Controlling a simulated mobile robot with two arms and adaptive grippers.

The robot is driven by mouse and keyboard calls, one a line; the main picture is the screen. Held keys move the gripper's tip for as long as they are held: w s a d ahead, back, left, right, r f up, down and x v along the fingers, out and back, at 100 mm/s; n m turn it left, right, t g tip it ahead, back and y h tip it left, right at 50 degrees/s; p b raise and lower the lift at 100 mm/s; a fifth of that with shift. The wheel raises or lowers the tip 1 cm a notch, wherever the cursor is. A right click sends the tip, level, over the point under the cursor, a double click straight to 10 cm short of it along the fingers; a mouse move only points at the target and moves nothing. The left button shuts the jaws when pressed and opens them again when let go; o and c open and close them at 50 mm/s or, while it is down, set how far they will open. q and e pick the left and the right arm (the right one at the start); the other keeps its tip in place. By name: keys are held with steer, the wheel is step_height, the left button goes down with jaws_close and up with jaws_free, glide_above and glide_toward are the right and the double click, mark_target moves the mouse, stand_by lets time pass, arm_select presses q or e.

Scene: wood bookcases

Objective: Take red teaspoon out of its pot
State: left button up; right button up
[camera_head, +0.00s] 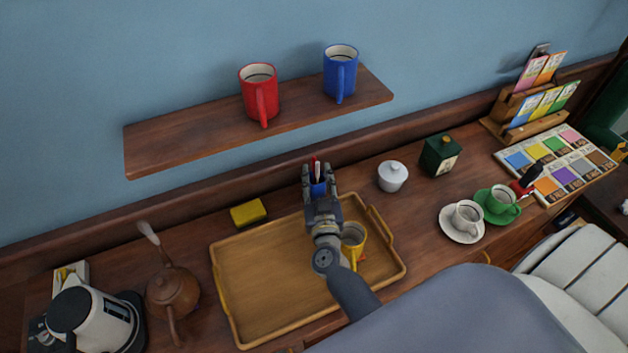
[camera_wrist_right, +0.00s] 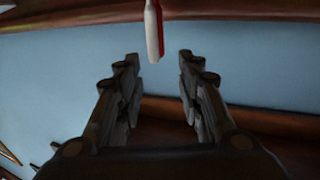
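The red teaspoon (camera_head: 314,164) stands upright in a small blue pot (camera_head: 318,188) near the back of the counter, beside a pale spoon. In the right wrist view the red handle (camera_wrist_right: 158,14) and the white one (camera_wrist_right: 151,35) come in at the top, the picture seemingly upside down. My right gripper (camera_head: 318,172) is at the pot, its fingers either side of it in the head view. The pot is partly hidden by the gripper. My left gripper is not in view.
A yellow sponge (camera_head: 248,212) and a white lidded bowl (camera_head: 392,178) flank the pot. A shelf (camera_head: 190,135) with red and blue mugs hangs above.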

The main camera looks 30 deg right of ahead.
mark_target(314, 160)
steer(key=shift+f+b, duration=0.3)
steer(key=shift+f, duration=0.3)
steer(key=shift+w+d+r, duration=0.2)
steer(key=shift+w, duration=0.35)
steer(key=b+x, duration=0.2)
steer(key=x, duration=0.4)
steer(key=shift+w+d, duration=0.15)
steer(key=shift+w, duration=0.1)
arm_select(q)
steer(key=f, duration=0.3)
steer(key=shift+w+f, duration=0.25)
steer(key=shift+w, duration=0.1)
arm_select(e)
steer(key=shift+s, duration=0.1)
